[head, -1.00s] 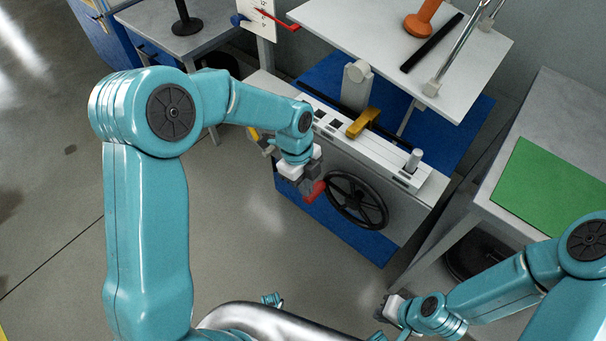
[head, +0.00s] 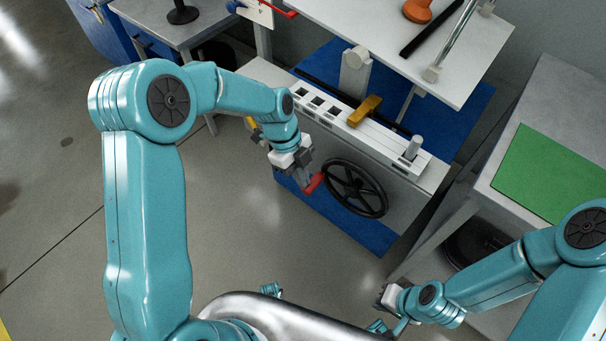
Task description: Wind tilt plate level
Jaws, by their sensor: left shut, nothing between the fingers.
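The light grey tilt plate (head: 395,38) is at the top, sloping in the picture; I cannot tell how far it is from level. Below it, a black handwheel (head: 357,189) is on the front of the grey stand (head: 405,205). A red handle (head: 315,183) is at the wheel's left rim. My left gripper (head: 307,178) is shut with nothing in its fingers, right at the red handle; I cannot tell if they touch. My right gripper (head: 382,298) is low right, away from the wheel, and its fingers are unclear.
An orange piece (head: 417,10) and a black bar (head: 430,30) lie on the plate. A red pointer (head: 277,7) shows beside a partly cut-off white card. A table with a green mat (head: 550,175) stands right. A grey table (head: 185,30) stands back left. Open floor lies left.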

